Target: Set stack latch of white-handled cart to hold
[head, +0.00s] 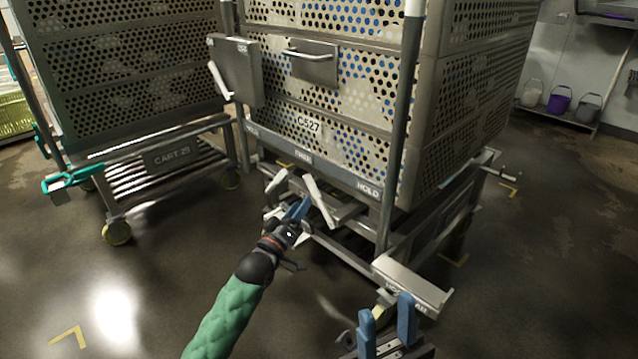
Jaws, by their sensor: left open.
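The cart (384,232) with the perforated stack marked C527 stands in the middle; its upright post has a white top. A label bar (340,178) on its front reads FREE near the middle and HOLD at the right; the left label is too small to read. The white latch lever (320,201) is below the bar, tilted, its upper end just under FREE. My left gripper (298,208) is open, its blue fingers just left of the lever; contact cannot be told. My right gripper (387,322) is open and empty at the bottom, below the cart's right front corner.
Another cart (172,157) marked CART 25, with a teal handle (72,180), stands at the left. Buckets (558,101) stand on a shelf at the far right. The floor in front is clear.

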